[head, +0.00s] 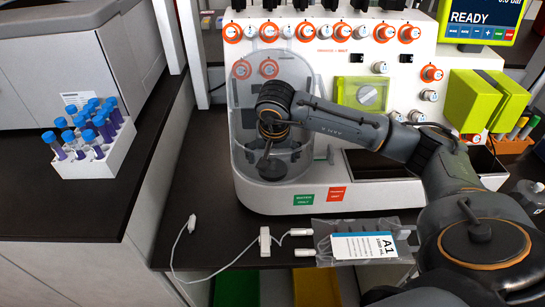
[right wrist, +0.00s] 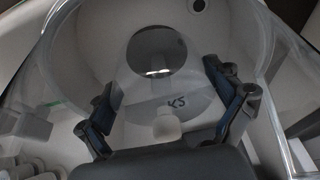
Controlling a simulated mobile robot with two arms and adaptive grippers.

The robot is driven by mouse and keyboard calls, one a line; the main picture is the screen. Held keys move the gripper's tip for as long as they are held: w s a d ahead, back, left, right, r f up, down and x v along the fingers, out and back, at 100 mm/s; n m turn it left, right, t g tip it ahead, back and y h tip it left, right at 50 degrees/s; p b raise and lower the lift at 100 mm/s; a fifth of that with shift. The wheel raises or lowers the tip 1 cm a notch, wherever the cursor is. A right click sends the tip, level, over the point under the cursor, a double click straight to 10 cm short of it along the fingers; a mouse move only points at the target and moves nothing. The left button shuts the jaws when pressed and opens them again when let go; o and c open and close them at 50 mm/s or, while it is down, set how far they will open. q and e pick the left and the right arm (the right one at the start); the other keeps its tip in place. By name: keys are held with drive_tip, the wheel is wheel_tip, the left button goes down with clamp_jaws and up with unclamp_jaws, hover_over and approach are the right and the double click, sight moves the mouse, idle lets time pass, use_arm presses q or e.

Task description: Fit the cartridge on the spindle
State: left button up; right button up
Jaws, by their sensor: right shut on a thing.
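My right gripper (head: 270,160) reaches down into the clear round chamber (head: 240,95) at the front left of the white machine. In the right wrist view its two fingers (right wrist: 163,95) stand on either side of a clear, see-through cartridge (right wrist: 185,108) with dark marks like "KS", and are shut on it. A pale stub (right wrist: 166,130) shows at the cartridge's near end. A dark round shape (right wrist: 155,50) shows beyond it. I cannot make out the spindle clearly or tell whether the cartridge sits on it. My left gripper is not in view.
The white machine (head: 400,62) has orange-ringed knobs, a green-framed valve and a READY screen (head: 478,18). A labelled bag (head: 362,247) with tubing lies at the bench's front edge. A rack (head: 110,155) of blue-capped tubes stands at left. The chamber wall surrounds my right gripper closely.

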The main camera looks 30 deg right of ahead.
drive_tip(key=shift+s+f, duration=0.2)
drive_tip(key=shift+f, duration=0.05)
drive_tip(key=shift+w+d+r+p, duration=0.15)
drive_tip(key=shift+r+p, duration=0.15)
drive_tip(key=shift+r, duration=0.1)
drive_tip(key=o, duration=1.1)
drive_tip(key=shift+r, duration=0.1)
drive_tip(key=c, duration=1.1)
drive_tip(key=shift+w, duration=0.1)
drive_tip(key=shift+b, duration=0.35)
